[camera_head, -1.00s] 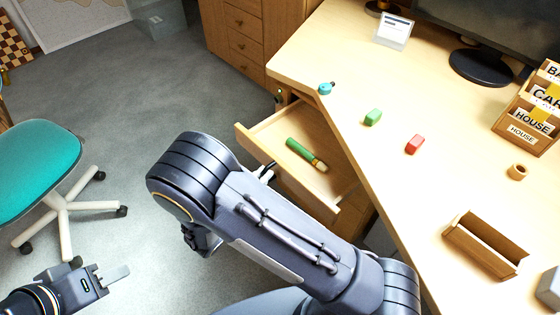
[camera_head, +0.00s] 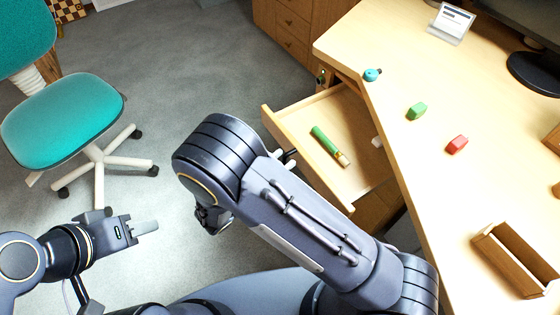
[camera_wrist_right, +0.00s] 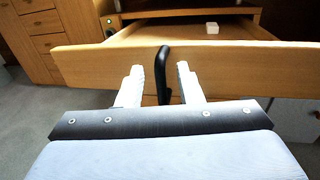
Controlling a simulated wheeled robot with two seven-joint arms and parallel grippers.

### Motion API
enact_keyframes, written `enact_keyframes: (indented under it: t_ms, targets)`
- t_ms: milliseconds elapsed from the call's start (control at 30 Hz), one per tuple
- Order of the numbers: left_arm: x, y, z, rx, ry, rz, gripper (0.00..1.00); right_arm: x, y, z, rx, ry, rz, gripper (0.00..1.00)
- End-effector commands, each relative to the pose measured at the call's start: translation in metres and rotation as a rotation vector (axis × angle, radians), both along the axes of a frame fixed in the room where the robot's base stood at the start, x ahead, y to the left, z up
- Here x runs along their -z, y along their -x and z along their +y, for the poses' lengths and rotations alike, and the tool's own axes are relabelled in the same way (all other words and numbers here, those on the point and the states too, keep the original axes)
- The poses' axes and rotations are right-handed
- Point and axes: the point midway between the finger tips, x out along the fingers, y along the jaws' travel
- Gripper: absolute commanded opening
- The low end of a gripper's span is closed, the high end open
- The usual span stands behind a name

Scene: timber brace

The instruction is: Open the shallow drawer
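The shallow drawer (camera_head: 345,185) stands pulled out from under the desk, with its inside showing. A green tube with a tan end (camera_head: 326,142) lies in it, and a small white block sits toward its back (camera_wrist_right: 212,28). In the right wrist view the drawer's wooden front (camera_wrist_right: 230,62) carries a black upright handle (camera_wrist_right: 163,72). My right gripper (camera_wrist_right: 160,84) is open, one finger on each side of the handle, with gaps visible. In the head view my right arm mostly hides this gripper. My left gripper (camera_head: 145,227) is over the floor, away from the drawer; its finger gap does not show.
The desk (camera_head: 440,180) holds a green block (camera_head: 416,111), a red block (camera_head: 457,145), a teal item (camera_head: 372,75) and an open wooden box (camera_head: 512,258). A teal chair (camera_head: 65,120) stands at left. Grey floor lies clear between chair and drawer.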

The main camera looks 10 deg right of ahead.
Motion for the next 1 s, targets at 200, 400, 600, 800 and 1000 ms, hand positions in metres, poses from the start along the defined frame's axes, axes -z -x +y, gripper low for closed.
enact_keyframes:
  t_ms: [200,400,600,800,1000]
  targets:
    - [0.0,0.0,0.0,0.0,0.0,0.0,0.36,0.0,0.0,0.0,0.001,-0.001,-0.001,0.33]
    - [-0.002,0.0,0.0,0.0,0.0,0.0,0.36,-0.001,0.009,0.014,-0.001,0.0,-0.002,0.33]
    - [-0.006,0.0,0.0,0.0,0.0,0.0,0.36,-0.001,0.028,0.043,-0.003,-0.002,-0.002,0.33]
    - [-0.007,0.0,0.0,0.0,0.0,0.0,0.36,0.0,0.041,0.062,0.0,-0.001,-0.001,0.33]
    - [-0.007,0.0,0.0,0.0,0.0,0.0,0.36,0.0,0.044,0.065,0.001,0.001,-0.001,0.33]
